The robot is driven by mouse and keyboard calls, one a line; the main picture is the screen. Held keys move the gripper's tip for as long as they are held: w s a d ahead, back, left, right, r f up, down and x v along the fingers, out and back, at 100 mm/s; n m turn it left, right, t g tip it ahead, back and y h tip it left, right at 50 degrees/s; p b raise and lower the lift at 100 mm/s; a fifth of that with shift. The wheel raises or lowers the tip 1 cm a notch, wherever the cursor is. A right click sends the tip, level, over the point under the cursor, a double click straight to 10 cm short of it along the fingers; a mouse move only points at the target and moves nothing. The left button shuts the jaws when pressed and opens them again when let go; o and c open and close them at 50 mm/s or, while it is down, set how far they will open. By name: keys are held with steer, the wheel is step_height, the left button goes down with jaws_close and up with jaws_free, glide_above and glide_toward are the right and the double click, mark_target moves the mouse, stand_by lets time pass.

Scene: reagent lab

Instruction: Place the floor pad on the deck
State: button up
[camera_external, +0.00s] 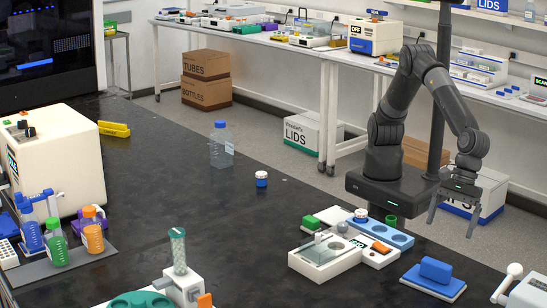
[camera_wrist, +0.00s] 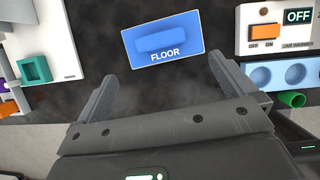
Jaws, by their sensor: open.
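The floor pad (camera_external: 433,286) is a flat blue plate with a raised blue grip block, lying on the black bench near its right edge. In the wrist view the floor pad (camera_wrist: 184,54) shows the word FLOOR and lies just beyond my fingertips. My gripper (camera_external: 452,228) hangs above and behind the pad, with its fingers apart and pointing down. In the wrist view my gripper (camera_wrist: 162,70) has nothing between its fingers. A white instrument (camera_external: 325,250) with a clear panel and an orange switch stands left of the pad. I cannot tell which surface is the deck.
A blue tray with round wells (camera_external: 385,230) adjoins the instrument, beside a green cylinder (camera_external: 391,220). A white device (camera_external: 525,295) stands right of the pad. A clear blue-capped bottle (camera_external: 221,148) stands farther left.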

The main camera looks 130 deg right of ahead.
steer(key=w+d+r+m, duration=0.1)
steer(key=d+r+m, duration=0.45)
steer(key=d, duration=0.55)
steer(key=d+r+m, duration=0.4)
steer(key=d+m, duration=0.2)
steer(key=d, duration=0.5)
steer(key=w+d+r+m, duration=0.1)
steer(key=d+r+m, duration=0.4)
steer(key=d, duration=0.6)
steer(key=s+d+r+m, duration=0.1)
steer(key=s+d+m, duration=0.35)
steer(key=d, duration=0.25)
steer(key=s+d+r+m, duration=0.1)
steer(key=s+d+m, duration=0.35)
steer(key=d, duration=0.35)
steer(key=s+d+f+m+t, duration=0.1)
steer(key=s+d+f+m, duration=0.3)
steer(key=s+d+m, duration=0.5)
steer(key=s+m, duration=0.2)
steer(key=shift+s+f+m, duration=0.2)
steer(key=shift+m, duration=0.15)
